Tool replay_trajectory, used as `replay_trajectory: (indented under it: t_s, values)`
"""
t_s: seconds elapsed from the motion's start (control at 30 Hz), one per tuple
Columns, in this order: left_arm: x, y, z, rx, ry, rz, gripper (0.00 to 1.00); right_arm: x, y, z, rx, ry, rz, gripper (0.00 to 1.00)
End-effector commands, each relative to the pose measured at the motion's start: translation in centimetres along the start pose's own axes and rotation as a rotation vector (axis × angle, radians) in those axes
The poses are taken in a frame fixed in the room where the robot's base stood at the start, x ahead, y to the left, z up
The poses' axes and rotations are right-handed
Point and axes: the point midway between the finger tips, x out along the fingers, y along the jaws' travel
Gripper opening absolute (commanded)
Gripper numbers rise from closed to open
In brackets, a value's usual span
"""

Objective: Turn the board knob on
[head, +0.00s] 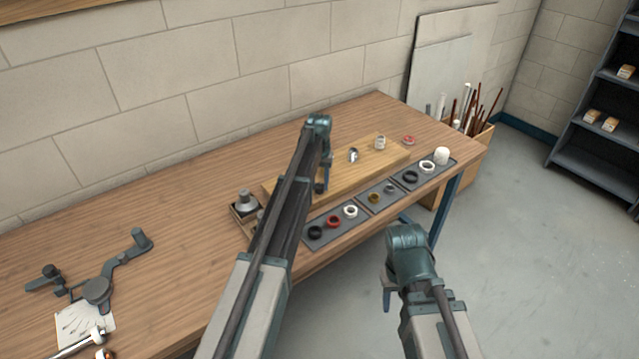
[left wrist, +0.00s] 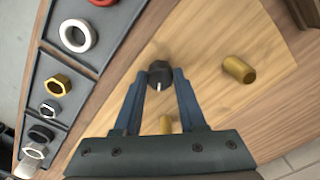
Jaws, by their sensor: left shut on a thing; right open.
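The board knob (left wrist: 160,74) is black with a white pointer line and sits on the wooden board (left wrist: 215,35), which also shows in the head view (head: 380,165). In the left wrist view the pointer line points toward the bottom of the picture. My left gripper (left wrist: 162,78) is shut on the knob, one fingertip on each side of it. In the head view my left gripper (head: 323,186) reaches down to the board's near left part, and my arm hides much there. My right gripper (head: 386,296) is open and empty, off the table's front edge over the floor.
Brass pegs (left wrist: 238,69) stand on the board near the knob. Grey trays (head: 335,232) with several rings and nuts lie along the table's front edge. A grey jointed tool (head: 97,290) lies at the left. The table's back left is clear.

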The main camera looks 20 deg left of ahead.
Motion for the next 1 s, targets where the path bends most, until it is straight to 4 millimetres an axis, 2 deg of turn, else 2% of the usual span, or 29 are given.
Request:
replay_trajectory:
  t_s: [0.5,1.0]
  values:
    - [0.00,-0.02,0.00,0.413,0.000,0.000,0.00,0.00,0.00,0.00,0.000,0.000,0.000,0.50]
    - [0.00,-0.03,-0.01,0.562,0.000,0.000,0.00,0.00,0.00,0.00,0.000,0.000,0.000,0.50]
